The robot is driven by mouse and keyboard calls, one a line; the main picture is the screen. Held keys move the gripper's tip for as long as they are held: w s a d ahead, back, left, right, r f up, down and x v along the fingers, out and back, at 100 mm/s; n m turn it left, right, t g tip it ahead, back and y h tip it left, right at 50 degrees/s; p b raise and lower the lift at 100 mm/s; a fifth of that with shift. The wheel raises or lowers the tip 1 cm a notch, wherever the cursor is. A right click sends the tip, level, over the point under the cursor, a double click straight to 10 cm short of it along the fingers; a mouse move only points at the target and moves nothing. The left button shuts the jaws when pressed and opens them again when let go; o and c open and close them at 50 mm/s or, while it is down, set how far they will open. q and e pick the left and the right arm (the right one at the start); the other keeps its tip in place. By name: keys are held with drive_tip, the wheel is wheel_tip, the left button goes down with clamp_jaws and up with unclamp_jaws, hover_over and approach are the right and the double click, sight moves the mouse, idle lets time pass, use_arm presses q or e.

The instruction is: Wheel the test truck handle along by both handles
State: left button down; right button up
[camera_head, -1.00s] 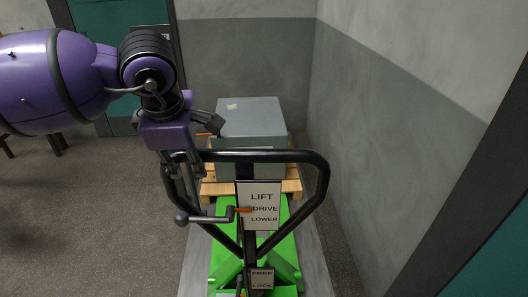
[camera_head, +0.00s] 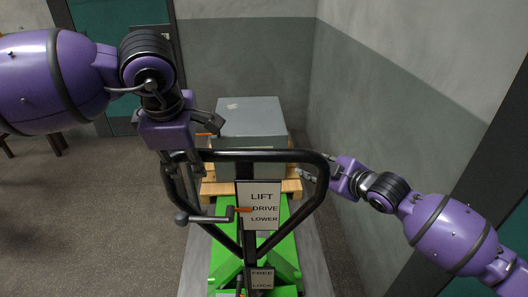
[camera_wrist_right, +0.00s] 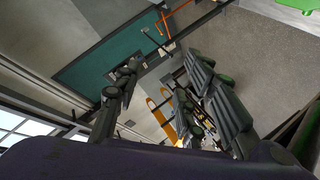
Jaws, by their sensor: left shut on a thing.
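The green truck (camera_head: 284,252) stands ahead of me with a black loop handle (camera_head: 262,156) rising toward me. A sign (camera_head: 265,205) on it reads LIFT, DRIVE, LOWER. My left gripper (camera_head: 181,172) is shut on the left side of the handle loop, its fingers pointing down and partly hiding the bar. My right gripper (camera_head: 311,175) is beside the upper right side of the loop, coming in from the right. The right wrist view shows its fingers (camera_wrist_right: 165,98) spread apart with nothing clearly between them. Whether it touches the bar I cannot tell.
A grey box (camera_head: 250,116) sits on a wooden pallet (camera_head: 292,186) on the truck. A lever with a dark knob (camera_head: 182,218) juts left from the handle post. A grey wall (camera_head: 385,110) runs close along the right. Open floor (camera_head: 100,220) lies to the left.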

drive_tip(key=w+a+r, duration=0.2)
drive_tip(key=r, duration=0.5)
drive_tip(key=w+a+r, duration=0.1)
drive_tip(key=w+r, duration=0.1)
drive_tip(key=r, duration=0.4)
wheel_tip(320, 180, up, 11)
drive_tip(key=n+g+h, duration=0.3)
drive_tip(key=g+h, duration=0.3)
drive_tip(key=g, duration=0.2)
hover_over(311, 153)
drive_tip(key=s, duration=0.1)
drive_tip(key=x, duration=0.9)
drive_tip(key=shift+s+d+f, duration=0.2)
drive_tip(key=shift+s+f, duration=0.1)
drive_tip(key=shift+f, duration=0.15)
drive_tip(key=shift+w+f, duration=0.3)
drive_tip(key=shift+f, duration=0.2)
drive_tip(key=shift+w, duration=0.1)
drive_tip(key=shift+w, duration=0.1)
